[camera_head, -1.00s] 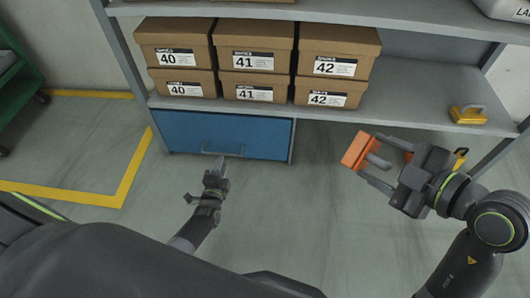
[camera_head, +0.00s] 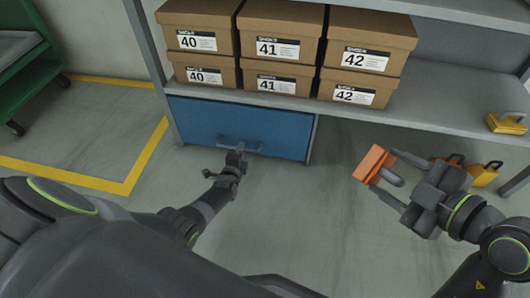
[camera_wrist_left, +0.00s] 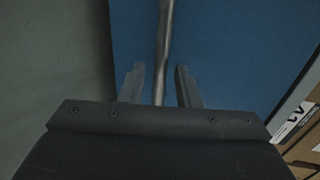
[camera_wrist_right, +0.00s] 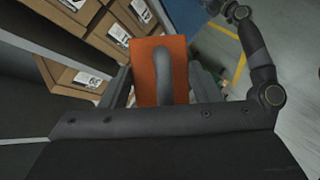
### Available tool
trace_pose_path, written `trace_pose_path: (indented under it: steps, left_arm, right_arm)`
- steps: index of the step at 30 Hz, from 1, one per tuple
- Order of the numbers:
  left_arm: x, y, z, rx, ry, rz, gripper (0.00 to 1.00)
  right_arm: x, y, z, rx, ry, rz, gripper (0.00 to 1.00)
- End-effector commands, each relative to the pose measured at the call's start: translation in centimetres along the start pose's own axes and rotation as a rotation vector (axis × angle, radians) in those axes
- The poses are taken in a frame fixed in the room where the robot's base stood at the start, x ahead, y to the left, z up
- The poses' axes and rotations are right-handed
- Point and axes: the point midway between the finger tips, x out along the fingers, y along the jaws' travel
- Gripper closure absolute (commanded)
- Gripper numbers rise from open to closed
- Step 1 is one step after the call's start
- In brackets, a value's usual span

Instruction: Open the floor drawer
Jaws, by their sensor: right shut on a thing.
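The blue floor drawer (camera_head: 190,122) sits shut under the shelf, at the left. Its grey bar handle (camera_head: 256,149) is on the front. My left gripper (camera_head: 239,155) is at the handle. In the left wrist view the handle bar (camera_wrist_left: 164,50) runs between the two finger lines of my left gripper (camera_wrist_left: 160,80), with a gap on each side. My left gripper is open. My right gripper (camera_head: 386,180) is shut on the grey handle of an orange block (camera_head: 371,162), held in the air right of the drawer. The block also shows in the right wrist view (camera_wrist_right: 147,75).
Brown shoe boxes (camera_head: 280,48) marked 40, 41 and 42 stand stacked on the shelf (camera_head: 410,110) above the drawer. A yellow object (camera_head: 507,123) lies at the shelf's right. Another yellow object (camera_head: 484,174) stands below it. A green cart (camera_head: 35,70) is at the left. Floor before the drawer is clear.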

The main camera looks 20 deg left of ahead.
Motion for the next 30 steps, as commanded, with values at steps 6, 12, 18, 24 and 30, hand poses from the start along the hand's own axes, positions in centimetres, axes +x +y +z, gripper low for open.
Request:
trace_pose_path:
  steps: [6, 12, 18, 24, 30]
  left_arm:
    - [1.7, 0.2, 0.0, -0.001, -0.001, 0.001, 0.70]
    - [2.1, 0.0, 0.0, 0.000, -0.001, 0.001, 0.70]
    - [2.0, 0.0, 0.0, 0.000, -0.001, 0.001, 0.73]
    - [2.0, 0.0, 0.0, 0.000, -0.001, 0.001, 0.99]
    - [2.0, 0.0, 0.0, 0.000, 0.000, 0.001, 1.00]
  right_arm:
    - [0.6, -1.0, 0.9, 0.000, 0.000, 0.000, 0.62]
    - [0.6, -1.1, 1.0, 0.000, 0.000, 0.000, 0.62]
    - [0.6, -1.1, 0.9, 0.000, 0.000, 0.000, 0.62]
    - [0.6, -1.1, 0.9, 0.000, 0.000, 0.000, 0.62]
    - [0.6, -1.1, 0.9, 0.000, 0.000, 0.000, 0.62]
